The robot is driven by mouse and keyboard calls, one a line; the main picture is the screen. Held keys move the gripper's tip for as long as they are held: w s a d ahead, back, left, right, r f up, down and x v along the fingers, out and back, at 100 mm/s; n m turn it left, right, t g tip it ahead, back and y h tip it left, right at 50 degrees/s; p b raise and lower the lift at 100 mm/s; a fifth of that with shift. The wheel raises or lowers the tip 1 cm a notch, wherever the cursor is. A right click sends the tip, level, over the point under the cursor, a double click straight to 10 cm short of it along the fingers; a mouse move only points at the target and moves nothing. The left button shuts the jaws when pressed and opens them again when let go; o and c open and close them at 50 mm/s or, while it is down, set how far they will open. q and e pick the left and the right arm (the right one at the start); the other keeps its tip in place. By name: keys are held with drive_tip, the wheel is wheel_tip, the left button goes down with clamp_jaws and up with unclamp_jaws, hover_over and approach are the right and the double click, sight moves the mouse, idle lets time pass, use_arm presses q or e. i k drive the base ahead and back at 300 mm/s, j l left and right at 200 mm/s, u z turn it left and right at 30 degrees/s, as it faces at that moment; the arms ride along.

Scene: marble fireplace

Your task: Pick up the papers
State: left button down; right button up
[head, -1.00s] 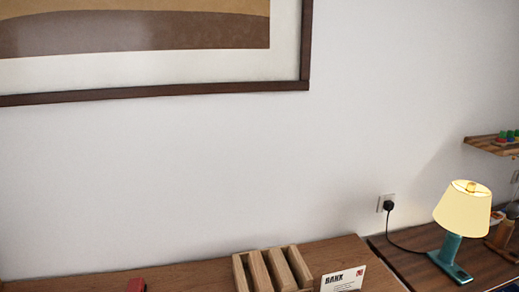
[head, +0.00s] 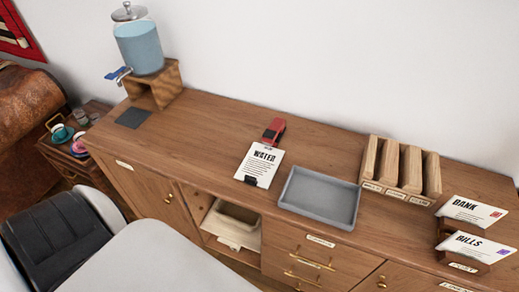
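In the head view a white paper headed WATER (head: 260,163) lies on the wooden sideboard (head: 205,115), with a small black clip-like item at its lower edge. At the right, an envelope marked BANK (head: 472,209) and one marked BILLS (head: 476,246) rest in small wooden holders, one in front of the other. Neither of my grippers is in view.
A red stapler-like object (head: 273,130) lies behind the WATER paper. A grey tray (head: 320,197) is right of it, then a slotted wooden organizer (head: 400,168). A glass water dispenser (head: 138,45) stands on a wooden stand at the left. An open compartment (head: 232,225) shows below.

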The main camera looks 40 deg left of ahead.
sight(258, 167)
drive_tip(key=j+u, duration=0.15)
drive_tip(key=u, duration=0.35)
drive_tip(key=j+u, duration=0.15)
drive_tip(key=u, duration=0.3)
